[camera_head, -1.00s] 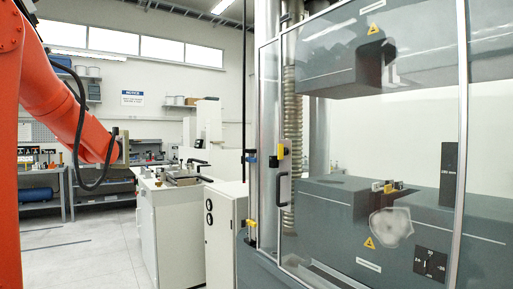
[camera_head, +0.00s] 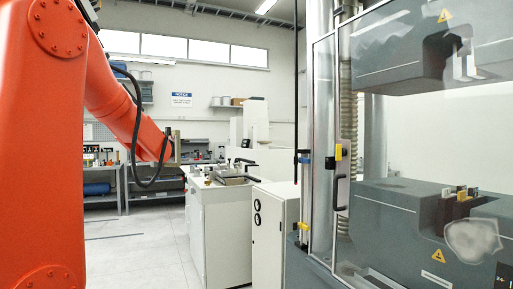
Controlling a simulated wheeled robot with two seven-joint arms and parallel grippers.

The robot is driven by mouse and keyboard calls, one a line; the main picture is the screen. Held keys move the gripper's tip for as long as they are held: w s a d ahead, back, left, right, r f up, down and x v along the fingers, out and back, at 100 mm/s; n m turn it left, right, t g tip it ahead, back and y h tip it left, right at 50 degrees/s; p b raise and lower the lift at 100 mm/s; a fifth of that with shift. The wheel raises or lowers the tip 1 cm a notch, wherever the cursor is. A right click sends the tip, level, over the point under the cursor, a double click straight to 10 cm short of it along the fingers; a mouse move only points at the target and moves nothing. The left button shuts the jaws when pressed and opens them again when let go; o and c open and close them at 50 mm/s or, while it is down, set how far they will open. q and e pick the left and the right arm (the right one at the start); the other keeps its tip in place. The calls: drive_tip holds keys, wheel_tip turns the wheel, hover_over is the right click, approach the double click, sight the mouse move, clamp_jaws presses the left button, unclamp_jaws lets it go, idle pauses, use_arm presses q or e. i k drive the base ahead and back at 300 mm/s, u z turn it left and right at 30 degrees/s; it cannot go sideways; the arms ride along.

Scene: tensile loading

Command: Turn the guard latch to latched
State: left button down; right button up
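The testing machine's clear guard door (camera_head: 395,150) stands at the right and looks shut. A small yellow and black part (camera_head: 339,152), probably the guard latch, sits on the door's left frame, above a black pull handle (camera_head: 340,192). A blue and black piece (camera_head: 303,160) sits just left of it. The latch is too small to tell which way it is turned. Neither of my grippers shows, and nothing touches the latch or handle.
A large orange robot arm (camera_head: 42,140) with a black cable fills the left side. White cabinets (camera_head: 225,230) stand between it and the machine. Light floor (camera_head: 140,250) is open in the middle left. Benches line the back.

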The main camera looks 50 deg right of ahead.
sight(341, 152)
drive_tip(key=u, duration=0.55)
drive_tip(key=i, duration=1.4)
drive_tip(key=z, duration=2.75)
